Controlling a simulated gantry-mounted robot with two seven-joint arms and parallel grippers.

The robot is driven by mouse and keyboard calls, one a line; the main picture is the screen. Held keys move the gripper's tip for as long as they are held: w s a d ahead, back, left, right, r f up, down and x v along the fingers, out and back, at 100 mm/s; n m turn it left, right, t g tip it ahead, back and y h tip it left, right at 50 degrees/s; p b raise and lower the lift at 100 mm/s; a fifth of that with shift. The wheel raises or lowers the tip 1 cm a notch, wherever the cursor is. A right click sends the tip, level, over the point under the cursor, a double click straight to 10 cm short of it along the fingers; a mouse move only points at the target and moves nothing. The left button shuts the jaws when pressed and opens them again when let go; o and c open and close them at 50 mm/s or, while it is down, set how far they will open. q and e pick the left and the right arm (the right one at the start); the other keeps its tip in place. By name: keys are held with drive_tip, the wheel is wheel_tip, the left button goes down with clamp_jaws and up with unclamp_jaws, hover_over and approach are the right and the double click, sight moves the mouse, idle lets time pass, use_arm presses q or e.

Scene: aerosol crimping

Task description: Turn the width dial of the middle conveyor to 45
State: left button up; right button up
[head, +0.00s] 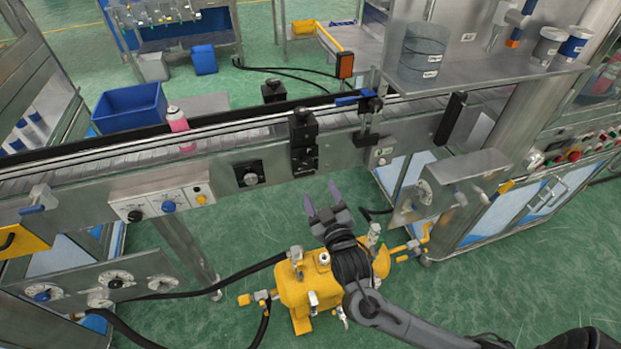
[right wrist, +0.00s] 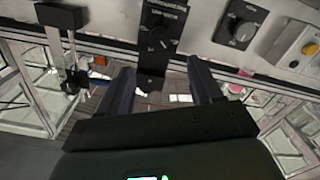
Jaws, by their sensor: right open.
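The middle conveyor (head: 220,148) runs across the head view. On its front rail is a black bracket (head: 303,130) with a small dial plate (head: 304,158) on its lower part. In the right wrist view this plate (right wrist: 158,30) has a round knob and white lettering too small to read. Left of it in the head view is a square black dial (head: 249,174), also seen in the wrist view (right wrist: 240,25). I cannot tell which dial sets the width, or its value. My right gripper (head: 321,194) is open and empty, below and apart from the plate. My left gripper is not in view.
A knob box (head: 163,196) hangs at the left. A yellow tank (head: 310,285) with hoses stands below my right arm. A metal box (head: 455,185) juts out at the right.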

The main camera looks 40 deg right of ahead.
sight(308, 164)
drive_tip(key=b+x, duration=0.2)
drive_tip(key=x, duration=0.8)
drive_tip(key=shift+w+d+b, duration=0.15)
drive_tip(key=shift+w+b, duration=0.15)
drive_tip(key=shift+b, duration=0.05)
drive_tip(key=shift+c, duration=0.3)
drive_tip(key=c, duration=1)
